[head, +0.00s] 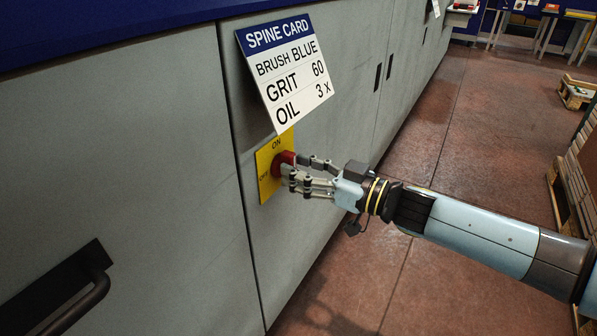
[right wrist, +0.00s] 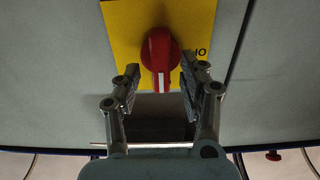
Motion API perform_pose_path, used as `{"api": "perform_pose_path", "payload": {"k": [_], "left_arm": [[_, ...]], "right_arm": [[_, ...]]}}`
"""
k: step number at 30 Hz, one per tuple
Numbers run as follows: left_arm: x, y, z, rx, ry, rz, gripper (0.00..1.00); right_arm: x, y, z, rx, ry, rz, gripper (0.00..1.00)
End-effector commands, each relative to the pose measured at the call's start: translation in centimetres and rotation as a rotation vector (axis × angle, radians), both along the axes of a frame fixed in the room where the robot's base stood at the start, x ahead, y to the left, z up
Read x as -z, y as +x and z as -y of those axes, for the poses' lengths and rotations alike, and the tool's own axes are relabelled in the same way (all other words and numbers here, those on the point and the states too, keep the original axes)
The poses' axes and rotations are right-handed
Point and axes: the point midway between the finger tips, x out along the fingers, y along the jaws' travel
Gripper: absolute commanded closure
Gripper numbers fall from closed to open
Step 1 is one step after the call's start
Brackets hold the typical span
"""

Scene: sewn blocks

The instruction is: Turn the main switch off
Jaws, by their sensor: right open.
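In the right wrist view the red knob (right wrist: 160,56) carries a white line that points down the picture, towards my palm. I cannot tell for sure which word it points to. My right gripper (head: 299,171) is open at the knob. In the right wrist view its fingers (right wrist: 162,82) stand on either side of the knob; firm contact does not show. My left gripper is not in view.
A white spine card (head: 289,72) is fixed above the switch plate. A dark handle (head: 82,294) sticks out from the cabinet at the lower left. The floor (head: 440,140) to the right is clear; wooden pallets (head: 577,92) stand at the far right.

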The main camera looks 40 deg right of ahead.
Motion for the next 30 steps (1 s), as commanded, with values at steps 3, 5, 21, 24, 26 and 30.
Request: {"api": "perform_pose_path", "payload": {"k": [3,5,21,24,26,30], "left_arm": [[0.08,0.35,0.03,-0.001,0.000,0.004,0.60],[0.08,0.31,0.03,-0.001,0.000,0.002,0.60],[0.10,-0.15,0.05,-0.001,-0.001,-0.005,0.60],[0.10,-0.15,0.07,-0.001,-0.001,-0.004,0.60],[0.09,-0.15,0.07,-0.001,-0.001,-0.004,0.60],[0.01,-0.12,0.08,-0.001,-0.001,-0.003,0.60]], "right_arm": [[-0.01,0.56,-0.23,0.001,0.000,0.000,0.58],[-0.01,0.62,-0.27,0.001,0.000,0.000,0.58],[-0.01,0.60,-0.24,0.001,0.000,-0.001,1.00],[-0.01,0.59,-0.24,0.001,0.000,-0.001,1.00],[-0.01,0.59,-0.24,0.001,-0.002,0.000,1.00],[-0.04,0.59,-0.25,0.001,-0.017,0.007,1.00]]}}
